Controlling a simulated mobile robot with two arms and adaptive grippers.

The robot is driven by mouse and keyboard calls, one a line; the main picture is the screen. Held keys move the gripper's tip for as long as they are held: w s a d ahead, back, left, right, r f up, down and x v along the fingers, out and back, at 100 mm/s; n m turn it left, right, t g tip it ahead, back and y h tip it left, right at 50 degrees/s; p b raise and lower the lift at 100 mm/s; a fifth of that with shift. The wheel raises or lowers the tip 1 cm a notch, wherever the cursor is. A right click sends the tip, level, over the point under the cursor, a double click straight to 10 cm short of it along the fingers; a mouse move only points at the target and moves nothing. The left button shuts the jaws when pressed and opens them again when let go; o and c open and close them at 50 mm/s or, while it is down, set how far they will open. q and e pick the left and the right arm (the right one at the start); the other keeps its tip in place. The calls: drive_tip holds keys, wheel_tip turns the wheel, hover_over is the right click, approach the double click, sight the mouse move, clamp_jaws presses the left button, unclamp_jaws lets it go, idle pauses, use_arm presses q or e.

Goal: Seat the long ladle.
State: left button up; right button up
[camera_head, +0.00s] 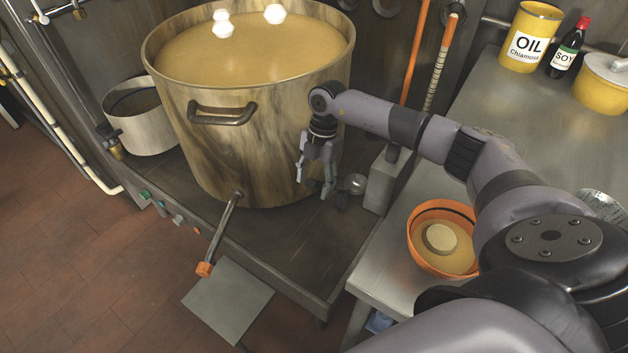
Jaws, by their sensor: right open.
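I cannot clearly pick out the long ladle. Two long handles lean upright at the back, a plain orange one (415,52) and a wrapped, banded one (440,65). Their lower ends are hidden behind my right arm, so I cannot tell if either is the ladle. A small shiny round metal piece (355,183) sits just right of my right gripper, and I cannot tell what it belongs to. My right gripper (318,188) points down, open, in front of the big pot's right side, with nothing visible between its fingers. My left gripper is not in view.
The large pot (215,150) of brown broth fills the stove. A smaller pot (146,128) stands left of it. A grey box (385,180) stands right of my gripper. The steel counter (510,110) holds an orange bowl (418,255), oil can (533,22) and soy bottle (566,55).

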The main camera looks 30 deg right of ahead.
drive_tip(key=shift+p+v, duration=1.7)
drive_tip(key=shift+v, duration=0.7)
drive_tip(key=p+v, duration=0.5)
drive_tip(key=v, duration=0.2)
drive_tip(key=shift+r, duration=0.1)
